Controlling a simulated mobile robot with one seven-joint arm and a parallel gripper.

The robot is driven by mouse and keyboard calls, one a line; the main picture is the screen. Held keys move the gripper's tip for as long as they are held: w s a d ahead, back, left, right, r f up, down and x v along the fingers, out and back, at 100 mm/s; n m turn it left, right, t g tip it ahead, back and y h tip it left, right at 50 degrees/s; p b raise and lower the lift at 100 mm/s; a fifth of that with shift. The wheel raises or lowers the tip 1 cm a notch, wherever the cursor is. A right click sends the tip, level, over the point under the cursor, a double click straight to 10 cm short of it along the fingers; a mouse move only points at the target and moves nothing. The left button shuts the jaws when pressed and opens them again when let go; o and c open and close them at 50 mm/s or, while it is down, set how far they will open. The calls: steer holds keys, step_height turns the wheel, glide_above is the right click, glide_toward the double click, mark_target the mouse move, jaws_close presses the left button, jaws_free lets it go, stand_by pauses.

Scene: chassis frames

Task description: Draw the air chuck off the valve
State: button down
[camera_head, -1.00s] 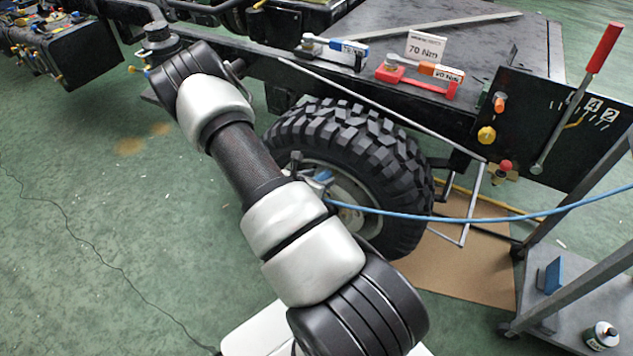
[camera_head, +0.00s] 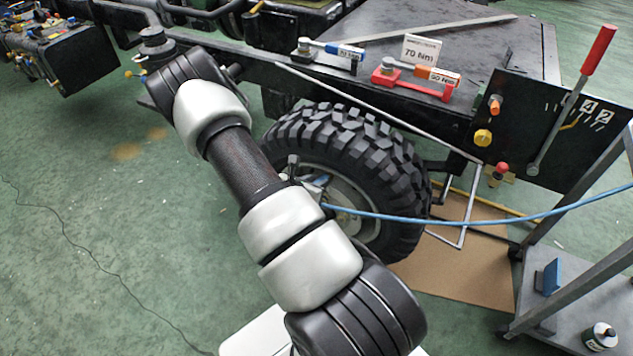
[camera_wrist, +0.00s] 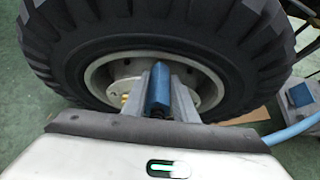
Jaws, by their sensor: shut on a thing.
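The air chuck (camera_wrist: 160,88) is a blue cylinder, upright in the wrist view, in front of the wheel hub. My gripper (camera_wrist: 159,78) is shut on it, with one grey finger on each side. In the head view a bit of blue at the wheel, probably the chuck (camera_head: 318,181), shows beside my wrist, and the gripper is mostly hidden by my arm. The blue hose (camera_head: 430,218) runs from there to the right; it also shows in the wrist view (camera_wrist: 291,130). The wheel (camera_head: 345,150) has a chunky black tyre and pale rim. I cannot make out the valve or whether the chuck touches it.
A dark chassis bench above the wheel holds a blue torque tool (camera_head: 346,51), a red-and-orange one (camera_head: 432,76) and a 70 Nm sign (camera_head: 421,50). A panel with a red-handled lever (camera_head: 598,50) and a grey cart (camera_head: 560,300) stand right.

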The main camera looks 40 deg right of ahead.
steer(key=shift+s+a+r+p, duration=0.1)
steer(key=shift+a+r+p, duration=0.2)
steer(key=shift+a, duration=0.1)
steer(key=shift+p+v, duration=1.05)
steer(key=shift+v, duration=0.85)
steer(key=shift+a+r, duration=0.1)
steer(key=shift+p+v, duration=1.45)
steer(key=shift+v, duration=1.55)
